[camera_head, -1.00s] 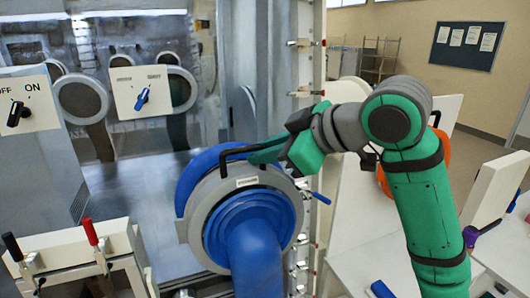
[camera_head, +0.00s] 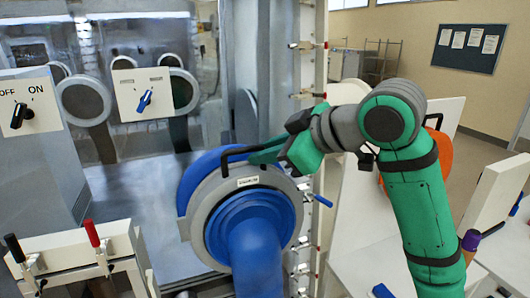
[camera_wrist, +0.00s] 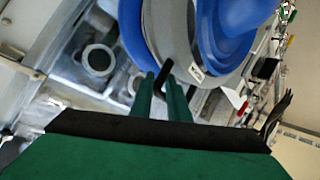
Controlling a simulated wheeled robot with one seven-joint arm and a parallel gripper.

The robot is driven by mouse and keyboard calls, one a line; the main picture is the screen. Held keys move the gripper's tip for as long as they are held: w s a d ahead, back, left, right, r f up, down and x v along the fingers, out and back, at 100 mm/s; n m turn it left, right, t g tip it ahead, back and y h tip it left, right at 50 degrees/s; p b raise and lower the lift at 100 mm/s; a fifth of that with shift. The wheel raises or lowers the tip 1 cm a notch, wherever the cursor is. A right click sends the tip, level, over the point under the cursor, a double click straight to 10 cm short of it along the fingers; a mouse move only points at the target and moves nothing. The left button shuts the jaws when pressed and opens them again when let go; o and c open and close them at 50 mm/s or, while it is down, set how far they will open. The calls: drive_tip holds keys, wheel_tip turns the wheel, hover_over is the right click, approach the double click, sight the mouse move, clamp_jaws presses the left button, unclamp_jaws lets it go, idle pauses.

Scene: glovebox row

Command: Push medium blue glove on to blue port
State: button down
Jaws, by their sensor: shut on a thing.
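The blue glove (camera_head: 255,262) has a wide grey ring (camera_head: 205,208) with a black handle (camera_head: 228,156) and a small white label. It faces the blue port (camera_head: 205,166), whose rim shows behind the ring at the upper left. Whether ring and port touch is hidden. My gripper (camera_head: 258,154) is shut on the black handle at the ring's top. In the wrist view my gripper's fingers (camera_wrist: 160,92) pinch the handle (camera_wrist: 162,72), with the grey ring (camera_wrist: 168,35) above and the blue port (camera_wrist: 131,35) to its left.
A white panel with a blue knob (camera_head: 143,102) and an ON/OFF switch box (camera_head: 20,112) stand left. Red and black toggle levers (camera_head: 91,233) stand at the lower left. A blue-handled latch (camera_head: 320,200) lies just right of the ring. White benches (camera_head: 370,265) are on the right.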

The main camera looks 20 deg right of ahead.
drive_tip(key=shift+w+a+f, duration=0.1)
drive_tip(key=shift+w+f, duration=0.05)
drive_tip(key=shift+w, duration=1.35)
drive_tip(key=shift+w+a+f, duration=0.1)
drive_tip(key=shift+w+f, duration=0.05)
drive_tip(key=shift+w, duration=1.3)
idle(1.8)
drive_tip(key=c, duration=1.6)
unclamp_jaws()
drive_tip(key=shift+f, duration=0.1)
drive_tip(key=v, duration=1.1)
drive_tip(key=shift+w, duration=0.1)
